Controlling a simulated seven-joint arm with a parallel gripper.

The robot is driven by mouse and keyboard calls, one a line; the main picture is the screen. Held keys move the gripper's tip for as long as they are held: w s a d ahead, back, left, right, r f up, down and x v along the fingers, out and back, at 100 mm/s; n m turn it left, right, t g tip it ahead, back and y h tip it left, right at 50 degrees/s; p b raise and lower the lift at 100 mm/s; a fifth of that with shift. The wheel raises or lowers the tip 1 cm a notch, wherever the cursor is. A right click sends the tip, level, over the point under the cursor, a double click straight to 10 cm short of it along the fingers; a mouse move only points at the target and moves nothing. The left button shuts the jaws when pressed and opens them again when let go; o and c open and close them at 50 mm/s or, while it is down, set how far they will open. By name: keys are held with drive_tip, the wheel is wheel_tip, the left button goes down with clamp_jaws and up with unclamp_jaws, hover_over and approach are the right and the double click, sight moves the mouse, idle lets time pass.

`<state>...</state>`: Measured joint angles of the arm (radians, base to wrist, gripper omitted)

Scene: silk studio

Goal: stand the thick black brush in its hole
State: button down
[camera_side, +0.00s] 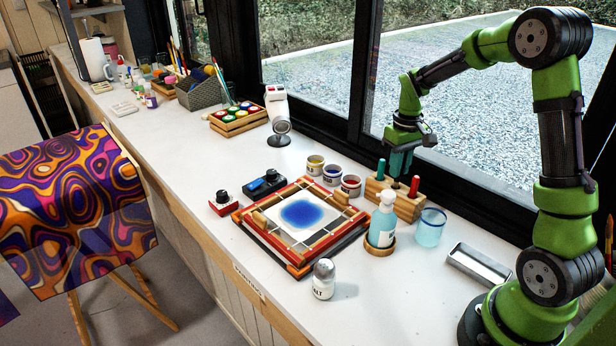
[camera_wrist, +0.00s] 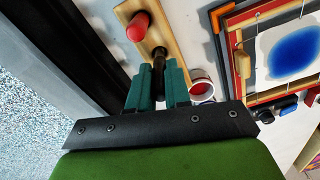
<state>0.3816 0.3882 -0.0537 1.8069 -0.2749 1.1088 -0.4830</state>
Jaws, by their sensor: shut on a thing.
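My gripper (camera_side: 400,160) is above the wooden brush block (camera_side: 408,208) by the window, pointing down. In the wrist view its teal fingers (camera_wrist: 161,88) are closed on the thick black brush (camera_wrist: 160,62). The brush's dark end shows between the fingertips, over the end of the block (camera_wrist: 162,34). I cannot tell whether it is in a hole or just above one. A red brush (camera_side: 414,186) stands in the block and also shows in the wrist view (camera_wrist: 136,30). The black brush is not clear in the side view.
A soap bottle (camera_side: 383,222) stands in front of the block, with a blue glass (camera_side: 430,228) to its right. Paint jars (camera_side: 351,186) are to the left, beside the red frame (camera_side: 262,234) with blue-dyed silk. The window lies close behind.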

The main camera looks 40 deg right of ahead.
drive_tip(key=shift+f, duration=0.3)
drive_tip(key=shift+f, duration=0.85)
drive_tip(key=shift+f, duration=0.35)
idle(0.3)
drive_tip(key=c, duration=1)
unclamp_jaws()
wheel_tip(320, 180, up, 17)
